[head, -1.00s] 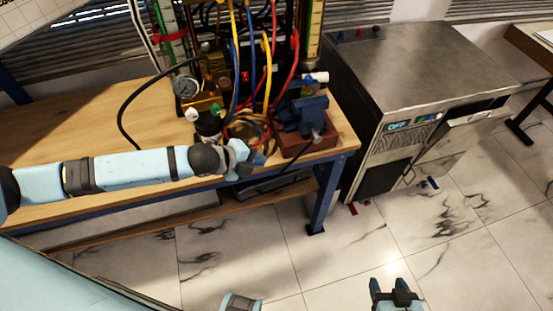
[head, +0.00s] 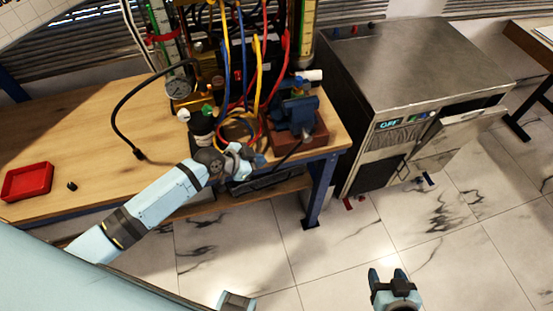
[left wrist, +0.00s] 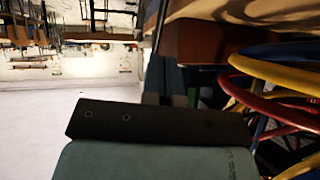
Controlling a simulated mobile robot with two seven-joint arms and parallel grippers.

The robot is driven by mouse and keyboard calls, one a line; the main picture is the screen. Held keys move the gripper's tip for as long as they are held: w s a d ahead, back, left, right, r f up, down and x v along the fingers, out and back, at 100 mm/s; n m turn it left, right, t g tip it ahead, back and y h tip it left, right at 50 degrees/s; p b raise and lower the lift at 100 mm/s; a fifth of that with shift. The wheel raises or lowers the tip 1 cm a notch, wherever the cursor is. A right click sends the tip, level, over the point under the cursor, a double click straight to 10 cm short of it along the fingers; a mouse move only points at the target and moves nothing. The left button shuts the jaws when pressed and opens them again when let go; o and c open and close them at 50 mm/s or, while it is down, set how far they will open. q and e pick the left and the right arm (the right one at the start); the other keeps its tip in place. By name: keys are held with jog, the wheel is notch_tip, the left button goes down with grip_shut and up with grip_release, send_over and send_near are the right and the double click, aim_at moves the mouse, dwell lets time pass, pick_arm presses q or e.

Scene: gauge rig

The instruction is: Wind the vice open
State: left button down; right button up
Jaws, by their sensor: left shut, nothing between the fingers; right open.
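The blue vice (head: 293,116) sits on a red-brown block (head: 312,136) at the right front corner of the wooden bench. A thin dark bar, apparently its handle (head: 288,154), slants down and left from the screw end at the front. My left gripper (head: 260,160) is shut and empty, low at the bench's front edge, just left of the bar; I cannot tell whether they touch. In the left wrist view the block (left wrist: 205,42) is close beyond the fingers; the vice jaws are not clear there. My right gripper (head: 388,276) is open and empty over the floor.
Yellow, blue and red cables (head: 240,125) loop beside the vice, close to my left gripper. A gauge (head: 178,90) and black hose stand behind. A red tray (head: 27,182) lies at the bench's left. A steel cabinet (head: 415,65) stands right.

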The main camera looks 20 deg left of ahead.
aim_at(282, 162)
pick_arm(q)
jog(key=x, duration=0.7)
jog(key=shift+w+d+f+p, duration=0.1)
jog(key=shift+w+p, duration=0.05)
jog(key=shift+p, duration=0.15)
jog(key=b, duration=0.2)
jog(key=f+h+b, duration=0.1)
jog(key=b, duration=0.2)
jog(key=shift+w+d+f+t, duration=0.3)
jog(key=shift+t, duration=0.1)
jog(key=shift+d+b, duration=0.15)
jog(key=shift+b, duration=0.35)
jog(key=shift+r, duration=0.15)
jog(key=shift+r, duration=0.15)
